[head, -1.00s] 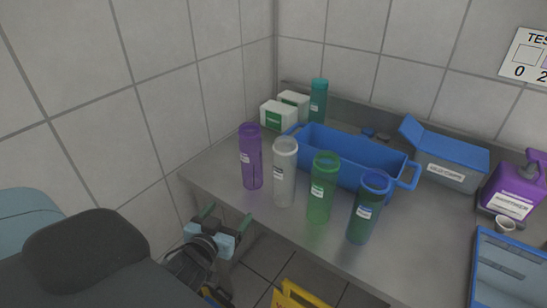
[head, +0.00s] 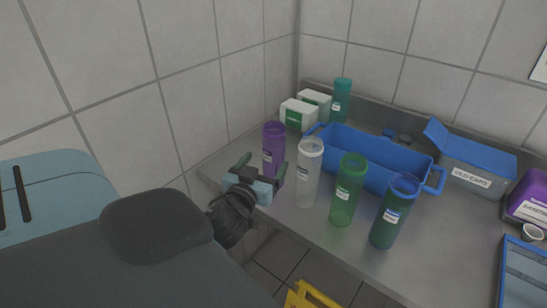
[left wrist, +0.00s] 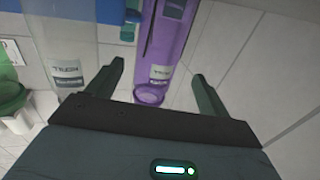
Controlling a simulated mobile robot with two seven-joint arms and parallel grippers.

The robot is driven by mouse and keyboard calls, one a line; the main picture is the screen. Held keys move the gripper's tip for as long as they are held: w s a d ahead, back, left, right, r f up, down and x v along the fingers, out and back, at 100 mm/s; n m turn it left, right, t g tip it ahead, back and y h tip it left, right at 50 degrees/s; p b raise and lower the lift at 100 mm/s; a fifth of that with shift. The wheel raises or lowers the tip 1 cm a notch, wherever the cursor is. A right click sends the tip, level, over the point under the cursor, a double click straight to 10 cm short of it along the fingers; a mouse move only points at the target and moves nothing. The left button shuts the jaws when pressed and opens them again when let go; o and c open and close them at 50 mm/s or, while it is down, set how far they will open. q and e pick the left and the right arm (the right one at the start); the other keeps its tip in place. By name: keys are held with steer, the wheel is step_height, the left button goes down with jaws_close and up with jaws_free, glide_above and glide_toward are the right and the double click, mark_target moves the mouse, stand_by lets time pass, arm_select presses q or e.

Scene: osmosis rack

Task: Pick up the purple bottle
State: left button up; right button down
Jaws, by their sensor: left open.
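The purple bottle (head: 273,147) stands upright at the left end of the row of bottles on the metal counter. My left gripper (head: 259,170) is open at the counter's front left corner, just in front of the bottle, and hides its lower part in the head view. In the left wrist view the purple bottle (left wrist: 166,50) shows between the two open fingers and beyond their tips, nearer the left finger. I cannot tell the exact gap between fingers and bottle. My right gripper is not in view.
A clear bottle (head: 308,173) stands close to the right of the purple one, then a green bottle (head: 347,190) and a blue bottle (head: 394,212). A blue bin (head: 375,163) and white boxes (head: 298,114) are behind. Tiled walls bound the left and back.

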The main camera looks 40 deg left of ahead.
mark_target(270, 159)
arm_select(q)
steer(key=shift+d+p+x, duration=0.1)
steer(key=shift+p+x, duration=0.15)
steer(key=shift+x, duration=1.05)
steer(key=shift+d+p+x, duration=0.15)
steer(key=shift+p+x, duration=0.05)
steer(key=shift+x, duration=1.1)
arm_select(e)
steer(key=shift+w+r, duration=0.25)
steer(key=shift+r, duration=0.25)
